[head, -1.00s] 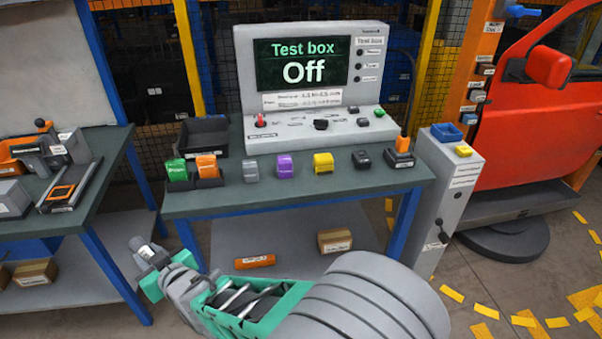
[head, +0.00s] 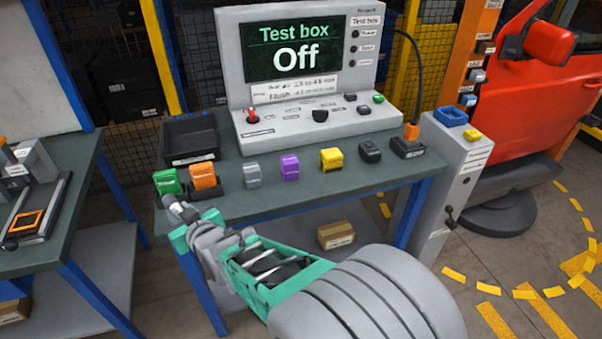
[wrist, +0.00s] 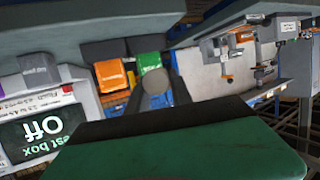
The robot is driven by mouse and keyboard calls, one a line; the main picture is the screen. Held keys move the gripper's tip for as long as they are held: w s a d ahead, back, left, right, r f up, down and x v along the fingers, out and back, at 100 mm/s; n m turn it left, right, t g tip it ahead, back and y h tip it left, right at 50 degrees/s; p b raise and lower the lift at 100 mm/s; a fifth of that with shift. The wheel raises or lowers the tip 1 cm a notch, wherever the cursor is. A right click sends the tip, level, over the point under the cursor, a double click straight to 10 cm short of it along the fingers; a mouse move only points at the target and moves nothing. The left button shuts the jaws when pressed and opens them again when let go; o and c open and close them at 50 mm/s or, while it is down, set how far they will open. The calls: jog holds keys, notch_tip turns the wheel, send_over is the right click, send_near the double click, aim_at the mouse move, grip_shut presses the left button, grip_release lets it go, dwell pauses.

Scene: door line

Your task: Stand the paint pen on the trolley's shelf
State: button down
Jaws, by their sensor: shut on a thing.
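My gripper (head: 182,222) is in the lower left of the head view, in front of the middle bench's left front edge. It is shut on a slim grey cylindrical thing, which I take to be the paint pen (head: 176,204). In the wrist view the pen (wrist: 155,80) shows as a round grey end between the two dark fingers. Its length and tip are mostly hidden. No trolley can be made out in either view.
The middle bench (head: 300,205) carries the test box (head: 300,75), reading Off, a black tray (head: 190,138) and a row of coloured blocks. A left bench (head: 60,215) stands across a gap. A grey pedestal (head: 452,175) and a red door (head: 520,105) are at right.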

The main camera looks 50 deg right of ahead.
jog(key=s+d+m+h+b, duration=0.1)
jog(key=s+d+b, duration=0.1)
jog(key=d, duration=0.4)
jog(key=s+d+m+h+b, duration=0.1)
jog(key=s+d+b, duration=0.15)
jog(key=d, duration=0.45)
jog(key=s+d+r+b, duration=0.4)
jog(key=s+d+b, duration=0.1)
jog(key=s+d, duration=0.45)
send_over(277, 189)
jog(key=shift+g, duration=0.3)
jog(key=f, duration=0.8)
jog(key=shift+s+a+f+b, duration=0.15)
jog(key=shift+s+f+b, duration=0.05)
jog(key=shift+f+b, duration=0.15)
jog(key=shift+w+f, duration=0.2)
jog(key=shift+f, duration=1.65)
jog(key=shift+f+b, duration=0.15)
jog(key=shift+b, duration=0.15)
jog(key=c, duration=1.4)
grip_release()
